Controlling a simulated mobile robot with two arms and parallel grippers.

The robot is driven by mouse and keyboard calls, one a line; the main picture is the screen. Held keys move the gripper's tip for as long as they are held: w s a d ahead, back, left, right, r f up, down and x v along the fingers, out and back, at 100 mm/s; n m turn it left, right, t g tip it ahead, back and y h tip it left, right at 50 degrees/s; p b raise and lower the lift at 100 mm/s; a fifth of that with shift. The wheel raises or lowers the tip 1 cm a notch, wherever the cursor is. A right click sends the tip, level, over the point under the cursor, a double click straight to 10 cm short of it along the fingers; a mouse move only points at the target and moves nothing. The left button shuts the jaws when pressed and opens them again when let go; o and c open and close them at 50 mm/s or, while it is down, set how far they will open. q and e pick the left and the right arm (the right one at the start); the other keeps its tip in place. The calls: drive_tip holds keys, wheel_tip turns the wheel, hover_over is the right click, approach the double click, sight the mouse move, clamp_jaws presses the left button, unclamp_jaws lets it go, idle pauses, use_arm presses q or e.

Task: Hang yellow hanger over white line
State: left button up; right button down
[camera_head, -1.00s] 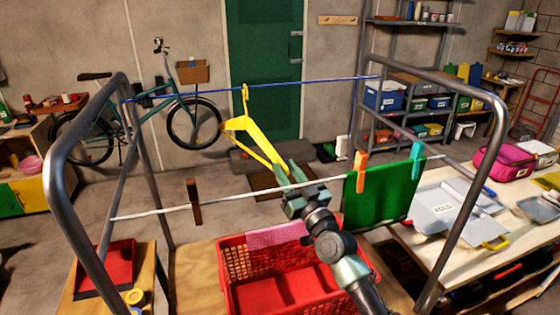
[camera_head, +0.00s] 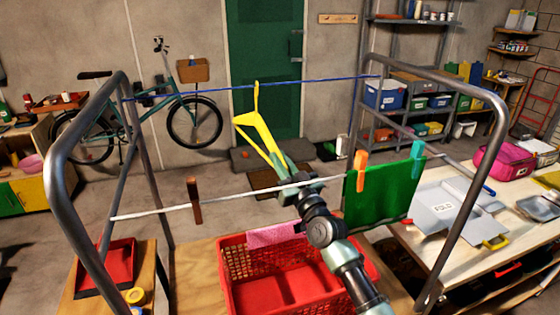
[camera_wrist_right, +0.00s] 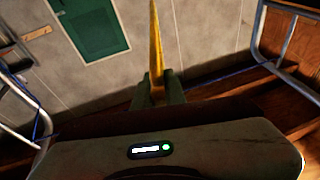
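The yellow hanger (camera_head: 262,134) is held up by my right gripper (camera_head: 285,170), which is shut on its lower end. The hanger's hook points up and overlaps the blue line (camera_head: 210,90) in the head view; I cannot tell whether they touch. In the right wrist view the hanger (camera_wrist_right: 156,45) shows edge-on between the fingers (camera_wrist_right: 158,90). The white line (camera_head: 240,200) runs across the rack nearer to me, and my right arm crosses in front of it. My left gripper is not in view.
A brown clothespin (camera_head: 194,200) is on the white line at left. A green cloth (camera_head: 382,195) hangs at right with an orange clothespin (camera_head: 361,173) and a teal one (camera_head: 417,162). A red basket (camera_head: 245,285) with a pink cloth (camera_head: 273,235) stands below. Grey metal posts (camera_head: 62,165) frame both sides.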

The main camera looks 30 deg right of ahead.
drive_tip(key=shift+r+p, duration=2.15)
drive_tip(key=shift+r, duration=0.1)
drive_tip(key=shift+f, duration=0.1)
